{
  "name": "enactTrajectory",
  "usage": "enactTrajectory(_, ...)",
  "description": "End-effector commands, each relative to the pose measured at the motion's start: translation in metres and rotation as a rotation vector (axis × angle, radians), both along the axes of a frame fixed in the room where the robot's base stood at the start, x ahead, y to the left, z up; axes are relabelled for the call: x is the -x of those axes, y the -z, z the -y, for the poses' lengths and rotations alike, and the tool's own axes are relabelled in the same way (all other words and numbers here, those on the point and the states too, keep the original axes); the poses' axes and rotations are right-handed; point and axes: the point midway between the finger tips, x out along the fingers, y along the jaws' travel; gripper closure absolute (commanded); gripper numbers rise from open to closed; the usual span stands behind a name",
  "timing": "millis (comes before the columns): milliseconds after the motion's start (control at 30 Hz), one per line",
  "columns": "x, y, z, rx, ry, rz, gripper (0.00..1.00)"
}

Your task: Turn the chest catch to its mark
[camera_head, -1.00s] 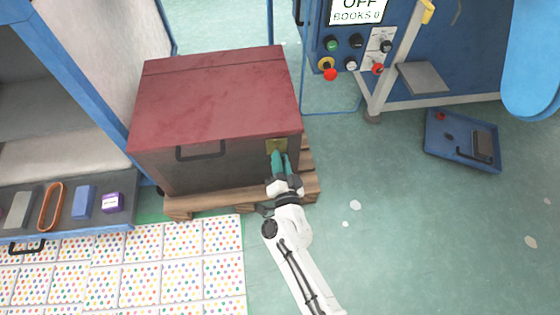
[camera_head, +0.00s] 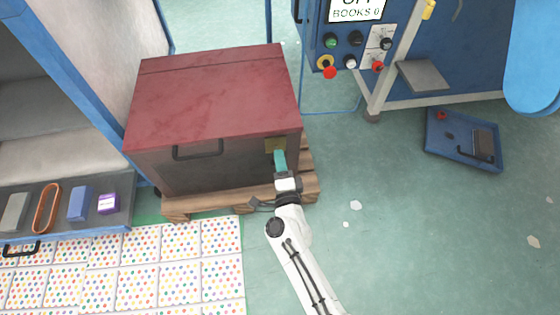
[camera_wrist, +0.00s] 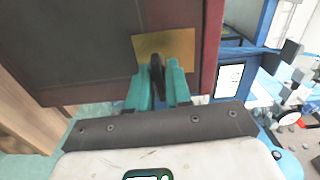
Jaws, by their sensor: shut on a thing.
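The chest (camera_head: 215,95) has a dark red lid and a dark grey-brown front. A brass plate (camera_head: 276,145) sits near the right end of its front, below the lid edge; it also shows in the wrist view (camera_wrist: 180,45). The dark catch (camera_wrist: 157,68) stands out from the plate as a narrow upright piece in the wrist view. My gripper (camera_head: 280,158) has teal fingers, which are shut on the catch, one on either side, in the wrist view (camera_wrist: 158,82). The fingers hide the catch in the head view. I cannot make out a mark on the plate.
The chest stands on a wooden pallet (camera_head: 185,204). A drawer (camera_head: 125,220) with small items lies at the left, above dotted sheets (camera_head: 180,280). A blue machine (camera_head: 400,25) stands at the upper right. A blue tray (camera_head: 435,150) lies on open floor.

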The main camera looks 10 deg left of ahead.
Motion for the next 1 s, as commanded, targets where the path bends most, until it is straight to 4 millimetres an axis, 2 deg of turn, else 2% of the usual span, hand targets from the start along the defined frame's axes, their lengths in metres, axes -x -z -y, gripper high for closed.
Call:
enactTrajectory(667, 0.0005, 0.002, 0.0013, -0.064, 0.002, -0.021, 1.0)
enactTrajectory(700, 0.0004, 0.002, 0.0014, -0.063, 0.002, -0.021, 0.8)
enactTrajectory(900, 0.0003, 0.0015, 0.0009, -0.063, 0.001, -0.02, 0.61)
enactTrajectory(1000, 0.0001, 0.0012, 0.0006, -0.063, 0.001, -0.02, 0.59)
